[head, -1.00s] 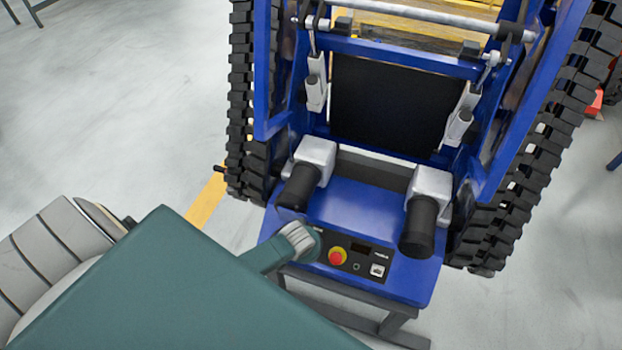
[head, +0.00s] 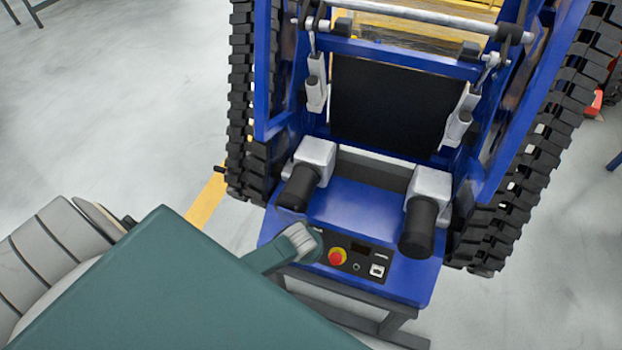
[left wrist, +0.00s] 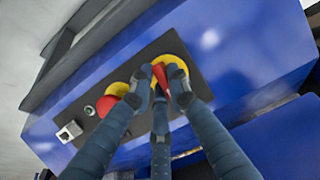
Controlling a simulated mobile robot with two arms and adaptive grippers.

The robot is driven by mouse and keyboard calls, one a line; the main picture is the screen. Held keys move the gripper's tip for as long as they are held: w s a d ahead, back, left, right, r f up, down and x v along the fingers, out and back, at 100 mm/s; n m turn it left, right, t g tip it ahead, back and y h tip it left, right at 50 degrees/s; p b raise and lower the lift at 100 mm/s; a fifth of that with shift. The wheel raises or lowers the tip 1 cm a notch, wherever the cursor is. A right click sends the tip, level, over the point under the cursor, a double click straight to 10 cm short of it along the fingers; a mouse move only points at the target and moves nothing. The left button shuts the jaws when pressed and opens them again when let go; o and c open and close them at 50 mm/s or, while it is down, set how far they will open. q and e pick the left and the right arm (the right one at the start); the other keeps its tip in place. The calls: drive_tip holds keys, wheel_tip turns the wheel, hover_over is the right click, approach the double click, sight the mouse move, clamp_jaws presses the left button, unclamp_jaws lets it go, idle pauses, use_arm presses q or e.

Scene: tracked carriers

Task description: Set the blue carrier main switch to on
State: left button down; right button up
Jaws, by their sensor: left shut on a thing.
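The blue carrier (head: 345,195) stands ahead of me, with a black control panel on its blue housing. My left gripper (head: 307,243) is at the panel's left end and hides the main switch in the head view. In the left wrist view, the main switch (left wrist: 162,73) is a red knob on a yellow round plate. My left gripper (left wrist: 165,82) is shut on this red knob, its fingers on both sides. The fingers cover much of the knob, so I cannot tell its setting. My right gripper is in neither view.
A red and yellow emergency stop button (head: 337,256) sits close beside the gripper. A small round control and a white socket (head: 377,270) lie further right. Two black-ended handles (head: 418,228) and black tracks (head: 510,190) flank the panel.

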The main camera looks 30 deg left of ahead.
use_arm(q)
drive_tip(key=m+y+p, duration=0.1)
drive_tip(key=m, duration=0.4)
drive_tip(key=m+y+p, duration=0.1)
drive_tip(key=m, duration=0.1)
drive_tip(key=shift+s+f+m+y, duration=0.1)
drive_tip(key=shift+m+y, duration=0.2)
drive_tip(key=m+t+y, duration=0.1)
drive_tip(key=m, duration=0.3)
drive_tip(key=shift+a, duration=0.1)
drive_tip(key=shift+s+a+m+t+y, duration=0.1)
drive_tip(key=shift+m+t+y, duration=0.3)
drive_tip(key=shift+m, duration=1.6)
drive_tip(key=c, duration=1.7)
unclamp_jaws()
drive_tip(key=shift+o, duration=0.2)
